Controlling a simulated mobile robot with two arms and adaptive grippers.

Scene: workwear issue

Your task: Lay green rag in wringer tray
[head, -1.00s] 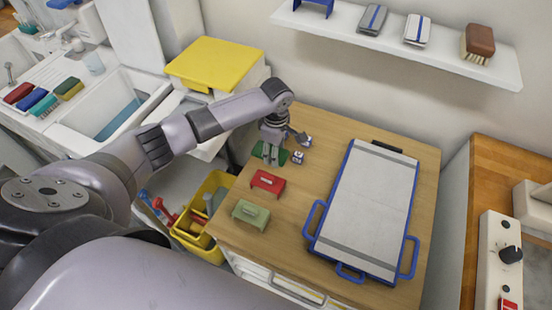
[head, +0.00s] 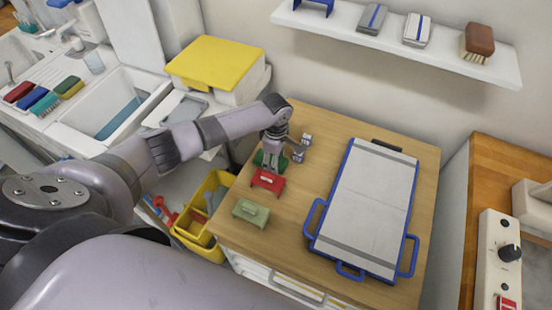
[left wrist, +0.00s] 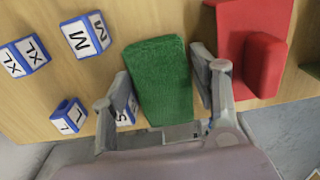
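The green rag (left wrist: 162,80) appears as a thick green rectangle on the wooden tabletop in the left wrist view. In the head view it is partly hidden (head: 259,160) behind my left gripper. My left gripper (left wrist: 160,65) has its fingers apart, one along each side of the rag; small gaps show beside it and I see no clear grip. I cannot tell for sure which container is the wringer tray; a yellow bucket (head: 216,182) stands left of the table. My right gripper is not in view.
A red block (head: 267,181) sits close to the gripper, with a pale green block (head: 250,212) in front. Small size-marked blocks (left wrist: 88,36) lie on the other side. A blue-framed board (head: 365,210) fills the table's right. A white sink (head: 115,105) is at left.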

